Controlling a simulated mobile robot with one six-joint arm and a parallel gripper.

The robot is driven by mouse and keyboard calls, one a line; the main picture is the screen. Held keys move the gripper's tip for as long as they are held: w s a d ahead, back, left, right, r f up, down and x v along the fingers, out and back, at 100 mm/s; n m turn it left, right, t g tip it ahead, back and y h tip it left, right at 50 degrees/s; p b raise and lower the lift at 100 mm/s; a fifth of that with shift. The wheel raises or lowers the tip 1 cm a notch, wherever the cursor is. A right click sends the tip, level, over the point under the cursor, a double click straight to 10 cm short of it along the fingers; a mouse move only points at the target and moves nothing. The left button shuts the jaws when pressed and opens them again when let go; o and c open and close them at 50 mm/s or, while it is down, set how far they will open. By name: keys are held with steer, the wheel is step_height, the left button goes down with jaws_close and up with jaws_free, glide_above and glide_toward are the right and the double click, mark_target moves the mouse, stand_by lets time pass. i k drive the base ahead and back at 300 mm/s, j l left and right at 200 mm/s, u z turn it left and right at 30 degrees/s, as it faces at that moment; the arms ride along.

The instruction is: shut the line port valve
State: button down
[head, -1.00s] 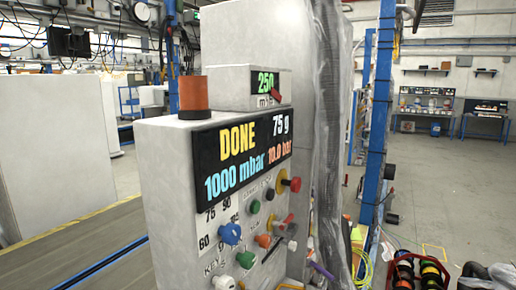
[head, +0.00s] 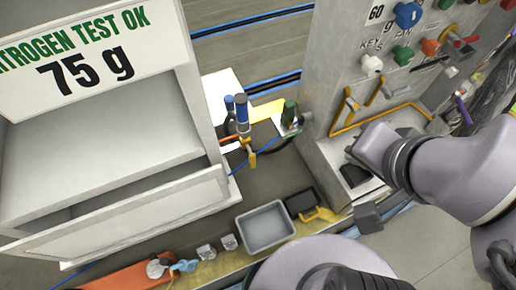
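A small pipe assembly stands in the middle, between the white cabinet and the control panel. It has upright blue-topped cylinders (head: 242,109), a copper-coloured pipe (head: 231,139) and a yellow lever-like part (head: 252,160) hanging at its lower end. I cannot tell for sure which part is the line port valve, or whether it is open or shut. My arm comes in from the right, and my gripper (head: 368,150) is in front of the panel's lower ledge, well to the right of the pipe assembly. Its fingers are not clear, so its opening cannot be read.
The control panel (head: 333,75) carries coloured knobs and yellow hooked handles (head: 346,105). A green bottle-like item (head: 289,114) stands right of the pipes. A grey tray (head: 240,226) and dark tray (head: 302,203) lie on the bench below. The white cabinet (head: 185,213) fills the left.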

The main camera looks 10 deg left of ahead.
mark_target(253, 157)
steer(key=k+j+z, duration=0.25)
steer(key=k+j, duration=0.15)
steer(key=j, duration=0.15)
steer(key=k+j+z, duration=0.2)
steer(key=k+j, duration=0.2)
steer(key=j, duration=0.1)
